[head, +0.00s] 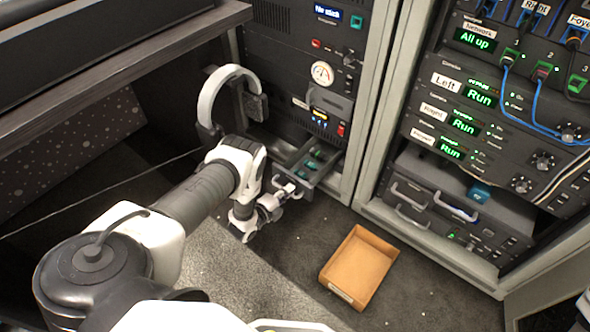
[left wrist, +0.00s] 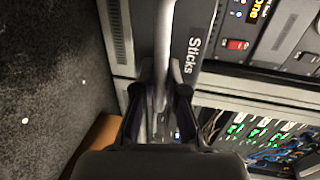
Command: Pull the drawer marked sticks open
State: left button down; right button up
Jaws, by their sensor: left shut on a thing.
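The drawer marked Sticks (left wrist: 205,25) shows its dark front and white lettering in the left wrist view, turned sideways. In the head view the drawer (head: 318,172) stands out of the left rack, with its inside and a few green items visible. Its pale bar handle (left wrist: 163,45) runs between the fingers of my left gripper (left wrist: 160,97). In the head view my left gripper (head: 284,196) is at the drawer's front, shut on the handle.
An orange-brown open tray (head: 342,292) lies on the dark carpet in front of the racks. The right rack (head: 470,150) holds lit panels, blue cables and handled drawers. A desk (head: 120,60) overhangs at upper left. Carpet around the tray is clear.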

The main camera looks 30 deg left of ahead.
pick_arm(q)
jog(key=v, duration=0.2)
jog(key=f+p+v, duration=0.1)
jog(key=v, duration=0.1)
jog(key=shift+s+r, duration=0.1)
jog(key=shift+s, duration=0.1)
jog(key=c, duration=1.2)
grip_release()
jog(key=v, duration=0.8)
jog(key=shift+a, duration=0.1)
